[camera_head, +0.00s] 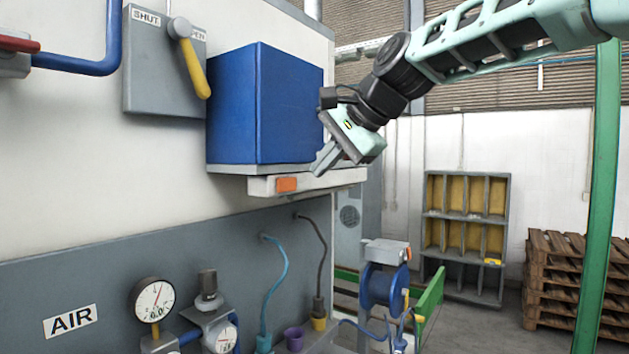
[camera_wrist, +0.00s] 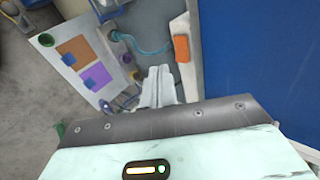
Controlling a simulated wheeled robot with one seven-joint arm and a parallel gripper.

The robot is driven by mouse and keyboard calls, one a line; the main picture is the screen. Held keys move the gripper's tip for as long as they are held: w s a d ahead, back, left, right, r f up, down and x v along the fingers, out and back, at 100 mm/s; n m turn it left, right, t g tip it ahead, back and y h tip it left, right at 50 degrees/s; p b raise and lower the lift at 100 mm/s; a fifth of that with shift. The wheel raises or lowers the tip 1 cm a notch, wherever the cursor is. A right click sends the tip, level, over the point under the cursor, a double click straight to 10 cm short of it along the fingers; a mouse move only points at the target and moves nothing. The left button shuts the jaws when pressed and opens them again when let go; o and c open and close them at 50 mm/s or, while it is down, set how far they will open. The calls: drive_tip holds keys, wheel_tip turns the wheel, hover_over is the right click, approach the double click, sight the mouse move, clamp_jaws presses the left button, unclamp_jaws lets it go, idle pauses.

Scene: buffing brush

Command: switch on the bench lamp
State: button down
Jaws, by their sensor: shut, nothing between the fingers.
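A pale lamp bar (camera_head: 330,180) is mounted under the blue box on the wall, with an orange switch (camera_head: 287,185) on its front near the left end. In the wrist view the orange switch (camera_wrist: 181,48) lies ahead and to the right of the fingertips, on the pale bar (camera_wrist: 188,85). No glow shows on the bar; its underside is hidden. My gripper (camera_head: 318,170) is shut and empty, in front of the bar and to the right of the switch, apparently apart from it. Its closed fingers also show in the wrist view (camera_wrist: 160,76).
The blue box (camera_head: 260,105) stands close to my gripper's left. A lever with a yellow handle (camera_head: 195,65) is further left. Below are a pressure gauge (camera_head: 153,300), hoses (camera_head: 275,280) and a blue reel (camera_head: 384,286). Shelves (camera_head: 465,235) and pallets (camera_head: 570,275) are far back.

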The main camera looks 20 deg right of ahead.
drive_tip(key=b+v, duration=0.1)
drive_tip(key=v, duration=0.4)
drive_tip(key=shift+s+r, duration=0.3)
drive_tip(key=shift+s, duration=0.05)
drive_tip(key=shift+b, duration=0.3)
